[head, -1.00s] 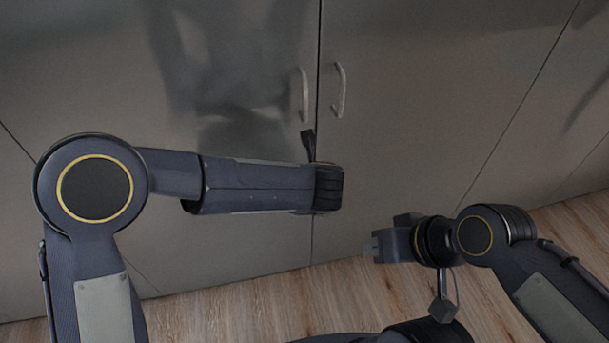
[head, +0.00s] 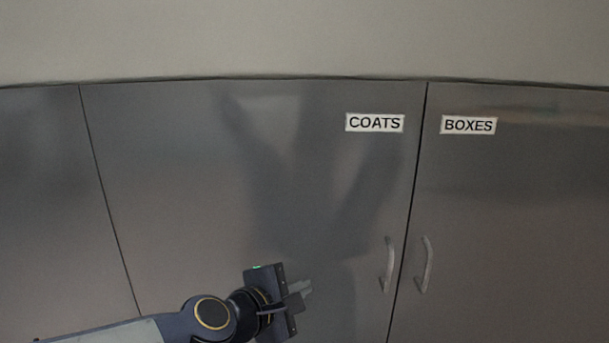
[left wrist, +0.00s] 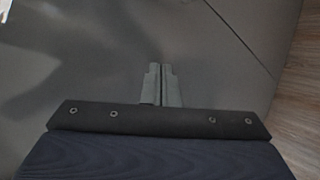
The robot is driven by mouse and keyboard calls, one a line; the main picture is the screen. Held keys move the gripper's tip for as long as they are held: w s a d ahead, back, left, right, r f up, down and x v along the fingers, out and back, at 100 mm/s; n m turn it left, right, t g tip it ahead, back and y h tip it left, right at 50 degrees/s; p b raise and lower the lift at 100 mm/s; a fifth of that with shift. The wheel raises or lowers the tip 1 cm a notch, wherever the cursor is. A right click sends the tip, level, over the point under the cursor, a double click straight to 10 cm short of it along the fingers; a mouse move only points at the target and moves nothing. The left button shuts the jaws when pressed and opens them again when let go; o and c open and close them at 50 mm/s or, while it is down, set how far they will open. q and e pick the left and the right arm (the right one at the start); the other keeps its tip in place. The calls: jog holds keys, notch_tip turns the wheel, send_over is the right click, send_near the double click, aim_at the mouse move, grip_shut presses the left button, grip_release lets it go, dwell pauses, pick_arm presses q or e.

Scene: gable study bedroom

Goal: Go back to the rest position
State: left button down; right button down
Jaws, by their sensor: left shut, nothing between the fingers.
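My left gripper (head: 301,288) shows at the bottom of the head view, in front of the cabinet door labelled COATS and left of its handle. Its fingers are together and empty, pointing right. In the left wrist view the two grey fingers (left wrist: 161,84) are closed side by side with nothing between them. They appear apart from the door surface. My right gripper is in neither view now.
The grey COATS door (head: 250,180) and the BOXES door (head: 520,210) are both shut. Their handles (head: 387,265) and (head: 425,265) stand out beside the seam. A pale wall (head: 300,40) rises above. Wooden floor (left wrist: 301,100) shows at the right of the left wrist view.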

pick_arm(q)
jog(key=s+a+f+m+g+y, duration=0.25)
jog(key=s+a+f+m, duration=0.45)
jog(key=s+a, duration=0.4)
jog(key=s+a+f+m+g+y, duration=0.25)
jog(key=s+a+f+m, duration=0.25)
jog(key=s+a+m, duration=0.55)
notch_tip(320, 180, up, 16)
jog(key=s+d+n+p, duration=0.1)
jog(key=n+p, duration=0.1)
jog(key=p, duration=1.3)
jog(key=shift+s+d+g+h+p, duration=0.15)
jog(key=shift+d+g+h+p, duration=0.15)
jog(key=shift+d+p, duration=0.1)
